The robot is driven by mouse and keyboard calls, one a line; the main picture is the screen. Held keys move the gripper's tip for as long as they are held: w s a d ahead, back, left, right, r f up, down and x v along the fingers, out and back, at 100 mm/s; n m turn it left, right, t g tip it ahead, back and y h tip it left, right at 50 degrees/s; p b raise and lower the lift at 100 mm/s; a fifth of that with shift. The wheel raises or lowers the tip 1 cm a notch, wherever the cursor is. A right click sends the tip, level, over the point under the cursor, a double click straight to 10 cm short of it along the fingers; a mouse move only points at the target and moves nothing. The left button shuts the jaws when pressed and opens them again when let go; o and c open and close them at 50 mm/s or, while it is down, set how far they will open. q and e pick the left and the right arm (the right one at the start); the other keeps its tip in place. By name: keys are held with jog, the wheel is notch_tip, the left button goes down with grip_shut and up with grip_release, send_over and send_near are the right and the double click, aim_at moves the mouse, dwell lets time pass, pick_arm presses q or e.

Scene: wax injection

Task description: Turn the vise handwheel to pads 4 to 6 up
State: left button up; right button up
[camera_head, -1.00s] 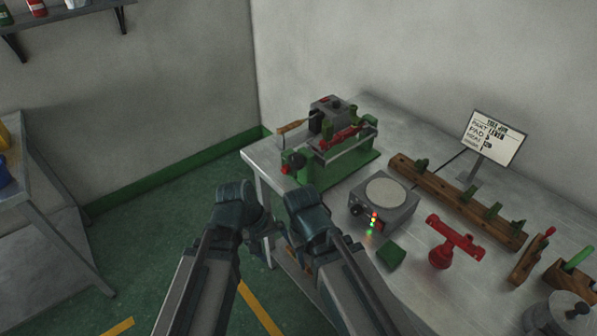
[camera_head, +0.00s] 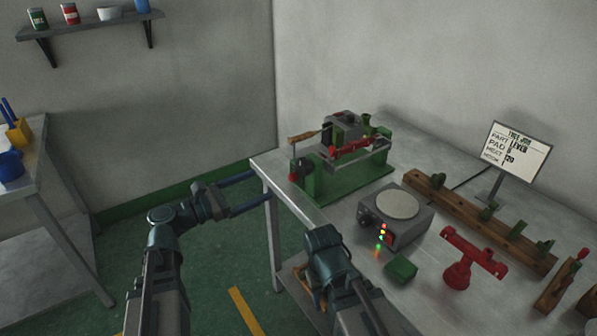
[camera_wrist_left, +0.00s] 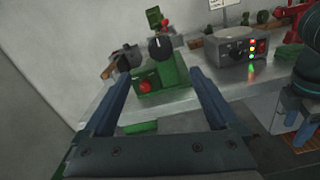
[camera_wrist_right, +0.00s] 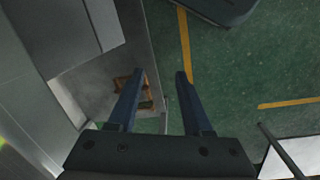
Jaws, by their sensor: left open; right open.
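The vise (camera_head: 338,180) has a green base and stands at the table's back left corner. It carries a red bar (camera_head: 356,148), a grey block and a wooden-handled lever (camera_head: 302,137). A red knob (camera_head: 293,177) is on its left end, also seen in the left wrist view (camera_wrist_left: 146,86), below a black disc (camera_wrist_left: 160,46) with a white mark. I cannot tell which is the handwheel; pad numbers are unreadable. My left gripper (camera_head: 262,189) is open and empty, left of the table edge, pointing at the vise. My right gripper (camera_wrist_right: 155,78) is open and empty, pointing down.
A grey heater box (camera_head: 398,218) with lit lamps, a green block (camera_head: 400,270), a red stand (camera_head: 462,268), a wooden rack (camera_head: 480,225) and a job sign (camera_head: 515,152) occupy the table. A side table (camera_head: 30,190) is at left. The floor between is clear.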

aim_at(300, 168)
pick_arm(q)
jog(key=x, duration=1.3)
jog(key=shift+w+d, duration=0.1)
jog(key=shift+d, duration=0.1)
jog(key=c, duration=1.4)
